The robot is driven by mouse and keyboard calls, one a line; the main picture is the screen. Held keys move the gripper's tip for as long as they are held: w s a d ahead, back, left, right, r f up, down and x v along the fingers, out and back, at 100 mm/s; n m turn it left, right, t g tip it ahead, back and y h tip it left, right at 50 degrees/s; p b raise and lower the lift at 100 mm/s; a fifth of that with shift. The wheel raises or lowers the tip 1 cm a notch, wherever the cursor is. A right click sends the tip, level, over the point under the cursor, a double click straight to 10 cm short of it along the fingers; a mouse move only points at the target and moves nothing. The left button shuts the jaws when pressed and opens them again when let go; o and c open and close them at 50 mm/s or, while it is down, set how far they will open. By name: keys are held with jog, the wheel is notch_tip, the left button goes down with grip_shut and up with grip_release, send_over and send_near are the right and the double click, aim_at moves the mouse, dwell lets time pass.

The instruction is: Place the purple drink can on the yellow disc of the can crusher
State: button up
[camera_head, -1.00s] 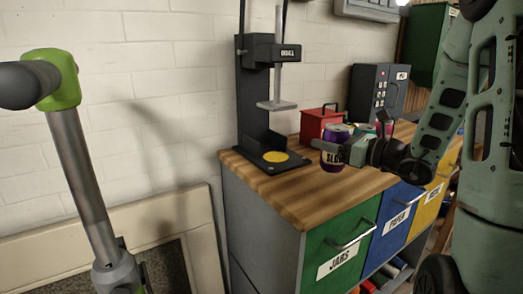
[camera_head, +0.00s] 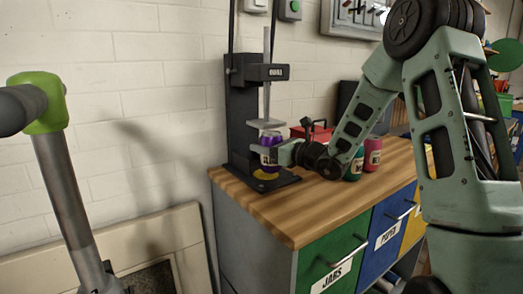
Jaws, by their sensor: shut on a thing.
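The purple drink can (camera_head: 270,164) is upright in my gripper (camera_head: 272,152), whose pale fingers are shut around its middle. The can crusher (camera_head: 241,112) is a tall black frame with a grey press plate (camera_head: 266,123) at the back left of the wooden counter. Its yellow disc (camera_head: 266,174) shows at the base, just below the can. The can overlaps the disc's far part in the view, under or in front of the press plate. I cannot tell whether the can's bottom touches the disc.
A green can (camera_head: 354,166) and a pink can (camera_head: 373,153) stand on the wooden counter (camera_head: 310,205) right of my gripper, near my arm. A red box (camera_head: 312,131) sits behind. The counter's front left part is clear. Labelled green, blue and yellow drawers are below.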

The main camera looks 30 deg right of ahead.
jog(key=shift+x, duration=1)
jog(key=shift+f, duration=0.7)
jog(key=shift+s+f, duration=0.1)
jog(key=shift+f, duration=0.1)
jog(key=shift+f+b, duration=0.15)
jog(key=shift+b, duration=0.15)
jog(key=o, duration=1)
jog(key=shift+c, duration=0.2)
